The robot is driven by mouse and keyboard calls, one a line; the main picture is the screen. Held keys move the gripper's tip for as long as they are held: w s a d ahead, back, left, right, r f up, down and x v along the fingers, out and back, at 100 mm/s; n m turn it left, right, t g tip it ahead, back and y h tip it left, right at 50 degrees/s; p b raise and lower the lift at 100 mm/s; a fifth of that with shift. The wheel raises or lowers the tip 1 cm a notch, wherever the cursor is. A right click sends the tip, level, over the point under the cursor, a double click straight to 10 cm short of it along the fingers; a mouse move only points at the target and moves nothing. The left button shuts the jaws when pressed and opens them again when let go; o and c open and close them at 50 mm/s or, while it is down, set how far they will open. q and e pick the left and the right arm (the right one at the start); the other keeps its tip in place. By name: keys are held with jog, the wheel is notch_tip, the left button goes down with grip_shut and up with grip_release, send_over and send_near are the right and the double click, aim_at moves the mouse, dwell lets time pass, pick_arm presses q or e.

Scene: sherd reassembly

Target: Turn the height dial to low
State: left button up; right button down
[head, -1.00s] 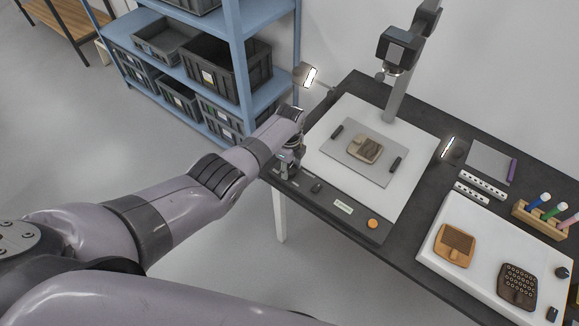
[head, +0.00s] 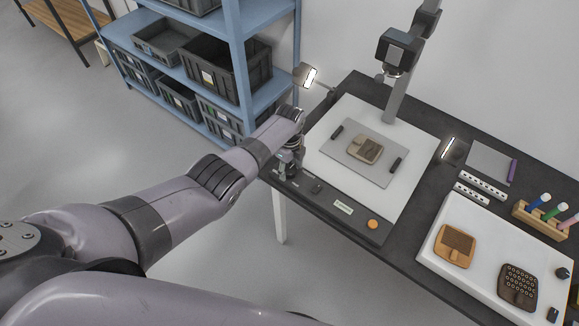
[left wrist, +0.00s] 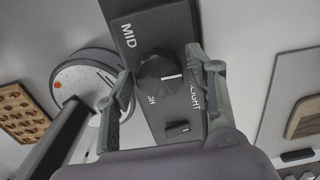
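The height dial (left wrist: 158,72) is a dark round knob on a dark panel strip in the left wrist view. Its white mark points to the right in that view, toward the partly covered HEIGHT lettering. My left gripper (left wrist: 163,75) has one finger on each side of the knob, with a small gap seeming to show on both sides. In the head view my left gripper (head: 287,167) points down at the panel's front left corner and hides the dial. My right gripper is not in view.
A small black switch (head: 316,187) and an orange button (head: 373,224) sit along the same panel edge. A sherd (head: 366,150) lies on a grey plate under the camera stand (head: 397,98). A blue shelf (head: 240,60) with bins stands behind my arm.

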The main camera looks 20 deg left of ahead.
aim_at(289, 169)
pick_arm(q)
jog(key=shift+o, duration=0.7)
notch_tip(289, 169, up, 12)
jog(key=shift+s+f, duration=0.1)
dwell(0.6)
